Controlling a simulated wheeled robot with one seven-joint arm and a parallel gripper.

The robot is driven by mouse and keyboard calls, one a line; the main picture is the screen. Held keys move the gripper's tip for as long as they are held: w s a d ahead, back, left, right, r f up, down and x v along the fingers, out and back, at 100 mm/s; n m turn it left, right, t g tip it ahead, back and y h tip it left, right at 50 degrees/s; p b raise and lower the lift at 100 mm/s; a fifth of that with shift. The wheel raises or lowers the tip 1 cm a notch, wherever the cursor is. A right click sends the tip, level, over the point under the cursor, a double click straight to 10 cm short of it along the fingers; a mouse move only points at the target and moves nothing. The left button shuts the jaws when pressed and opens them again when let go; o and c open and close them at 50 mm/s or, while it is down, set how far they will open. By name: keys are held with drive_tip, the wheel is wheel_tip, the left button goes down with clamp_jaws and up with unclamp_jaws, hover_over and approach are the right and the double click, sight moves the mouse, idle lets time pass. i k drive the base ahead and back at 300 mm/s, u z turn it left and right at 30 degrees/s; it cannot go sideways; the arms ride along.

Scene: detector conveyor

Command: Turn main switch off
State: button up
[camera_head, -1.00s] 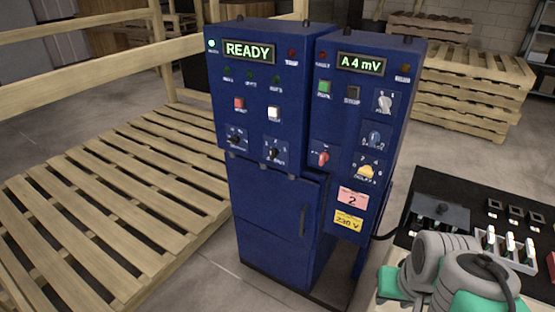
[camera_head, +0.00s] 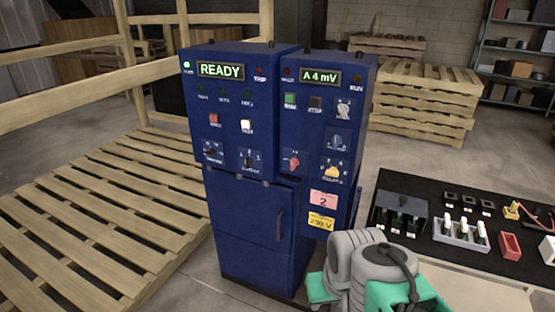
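The blue control cabinet (camera_head: 255,215) stands upright in the middle of the view, with two panels side by side. A red rotary knob (camera_head: 291,162) sits low on the right panel and may be the main switch; its label is too small to read. The left panel has two black rotary knobs, one at the left (camera_head: 212,152) and one at the right (camera_head: 248,161). The left display (camera_head: 221,70) reads READY, and the right display (camera_head: 320,77) reads A 4 mV. My grey and green arm shows at the bottom, in front of the cabinet's right side. My gripper is not visible.
A black-topped table (camera_head: 450,250) with small parts and a red bin (camera_head: 509,246) stands right of the cabinet. Wooden slats (camera_head: 100,215) and rails lie left. Stacked pallets (camera_head: 425,105) and shelving stand behind. Some floor is free around the cabinet's base.

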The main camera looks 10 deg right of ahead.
sight(294, 162)
drive_tip(key=i, duration=0.35)
drive_tip(key=u, duration=2.4)
drive_tip(key=k, duration=0.65)
drive_tip(key=z, duration=0.6)
drive_tip(key=i, duration=0.5)
